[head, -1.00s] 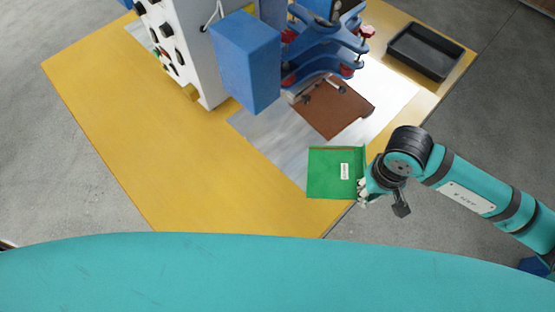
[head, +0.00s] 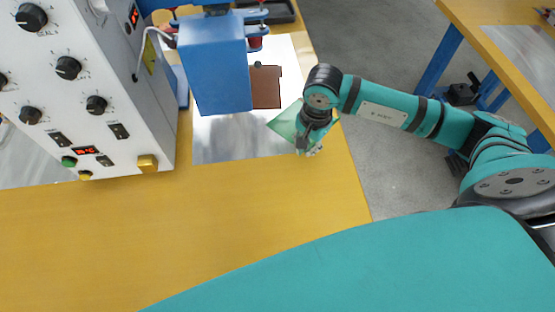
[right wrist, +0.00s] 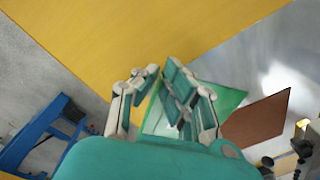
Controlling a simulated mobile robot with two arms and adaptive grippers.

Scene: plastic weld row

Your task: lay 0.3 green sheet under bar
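The green sheet (head: 286,124) is at my right gripper (head: 309,150), tilted above the metal plate (head: 230,145). In the right wrist view the sheet (right wrist: 228,100) shows behind and between the fingers of the gripper (right wrist: 163,75), which look closed on its edge. The sheet's label is not readable now. The blue welder head (head: 215,70) stands to the left of the sheet, apart from it. The bar itself is hidden from the head view behind this blue block. My left gripper is not in view.
A brown sheet (head: 266,87) lies on the metal plate beside the blue head; it also shows in the right wrist view (right wrist: 256,119). The white control box (head: 90,90) stands left. A dark tray (head: 277,11) is at the back. The yellow tabletop (head: 200,220) in front is clear.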

